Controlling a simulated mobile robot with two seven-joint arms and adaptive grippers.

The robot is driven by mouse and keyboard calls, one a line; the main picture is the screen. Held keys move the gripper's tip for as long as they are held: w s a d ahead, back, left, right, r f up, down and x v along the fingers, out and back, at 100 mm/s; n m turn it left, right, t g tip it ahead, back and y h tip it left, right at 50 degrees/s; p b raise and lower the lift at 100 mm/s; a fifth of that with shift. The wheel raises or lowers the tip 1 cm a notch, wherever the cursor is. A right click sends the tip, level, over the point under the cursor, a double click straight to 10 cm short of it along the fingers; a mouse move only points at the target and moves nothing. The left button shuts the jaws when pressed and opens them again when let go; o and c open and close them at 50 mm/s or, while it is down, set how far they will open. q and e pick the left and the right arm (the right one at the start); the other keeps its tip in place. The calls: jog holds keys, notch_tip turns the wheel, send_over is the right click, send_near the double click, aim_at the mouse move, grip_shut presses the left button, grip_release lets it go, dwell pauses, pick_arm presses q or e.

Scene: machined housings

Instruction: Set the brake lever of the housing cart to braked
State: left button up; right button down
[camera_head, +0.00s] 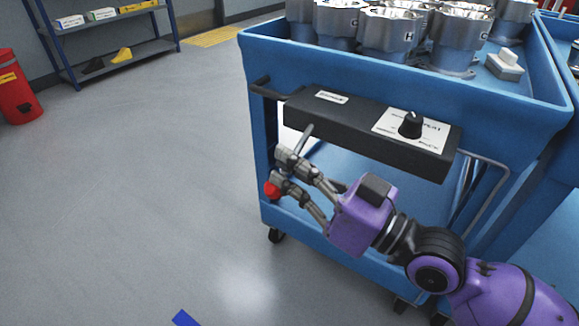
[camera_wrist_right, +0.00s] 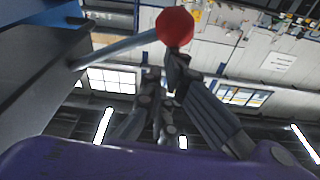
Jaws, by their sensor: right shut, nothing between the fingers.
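The blue housing cart (camera_head: 330,72) stands at the right in the head view. Its brake lever, a thin grey rod (camera_head: 304,138), slants down and left from below the black panel. A red knob (camera_head: 271,190) is at its low end. In the wrist view the red knob (camera_wrist_right: 175,26) and the grey rod (camera_wrist_right: 115,49) show at the top. My right gripper (camera_head: 281,170) is shut and empty, with its fingertips right beside the knob. I cannot tell whether they touch it. The fingers hide part of the rod. My left gripper is out of view.
The black panel (camera_head: 365,127) above my gripper carries a black rotary knob (camera_head: 411,125) on a white plate. Metal housings (camera_head: 394,32) and a white block (camera_head: 504,62) sit in the cart's top.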

jog(key=shift+f, duration=0.1)
notch_tip(320, 180, up, 10)
dwell(0.4)
